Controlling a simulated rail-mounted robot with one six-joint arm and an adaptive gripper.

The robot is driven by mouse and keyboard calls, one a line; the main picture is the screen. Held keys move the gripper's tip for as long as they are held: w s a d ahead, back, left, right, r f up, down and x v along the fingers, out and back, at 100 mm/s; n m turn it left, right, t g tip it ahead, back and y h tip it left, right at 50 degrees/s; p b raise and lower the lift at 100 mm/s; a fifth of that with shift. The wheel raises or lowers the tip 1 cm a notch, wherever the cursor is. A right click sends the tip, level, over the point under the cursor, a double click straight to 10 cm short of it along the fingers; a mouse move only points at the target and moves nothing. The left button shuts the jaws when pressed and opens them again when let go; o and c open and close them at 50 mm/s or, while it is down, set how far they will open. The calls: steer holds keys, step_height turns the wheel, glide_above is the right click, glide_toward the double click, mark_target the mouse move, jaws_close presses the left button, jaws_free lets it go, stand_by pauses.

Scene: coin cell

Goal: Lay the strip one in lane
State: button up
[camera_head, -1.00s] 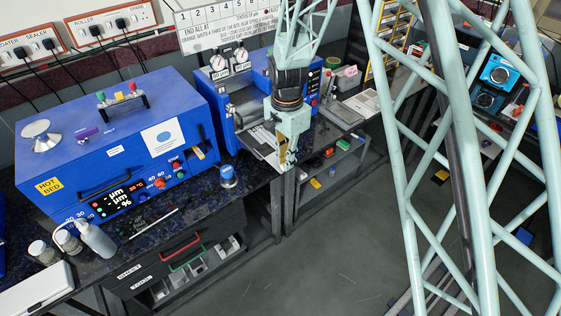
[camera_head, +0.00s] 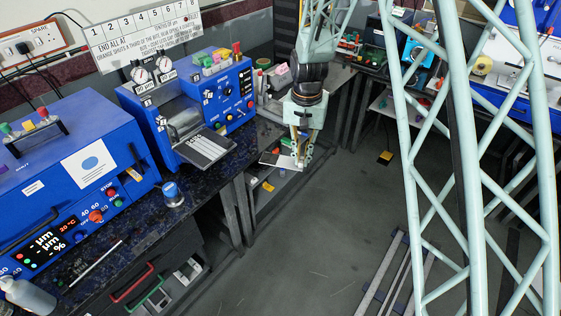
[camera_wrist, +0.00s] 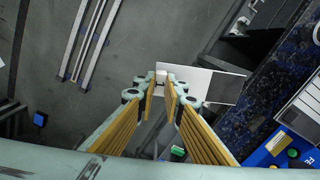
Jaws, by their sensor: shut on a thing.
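My gripper (camera_head: 301,163) is shut on a flat strip (camera_head: 276,160) and holds it above the floor, in front of the bench edge. In the wrist view the fingertips (camera_wrist: 163,82) pinch a small white tab at the strip's end. The strip (camera_wrist: 190,81) is white near the jaws and dark grey at its far end, pointing right toward the bench. The dark tray with pale lane lines (camera_head: 206,148) projects from the blue machine, left of my gripper and apart from the strip. Its edge shows at the right of the wrist view (camera_wrist: 303,108). The lane numbers cannot be read on the tray.
The blue machine (camera_head: 185,100) with gauges stands on the dark speckled bench. The blue hot bed (camera_head: 75,165) and a small blue-topped jar (camera_head: 172,194) are left of it. A numbered sign (camera_head: 142,35) hangs behind. Open floor (camera_head: 330,240) lies below my gripper.

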steer(key=d+f+n+b, duration=0.2)
steer(key=d+b, duration=0.1)
steer(key=d, duration=1.3)
steer(key=shift+d+n+b, duration=0.3)
steer(key=shift+n, duration=0.1)
steer(key=shift+w, duration=0.25)
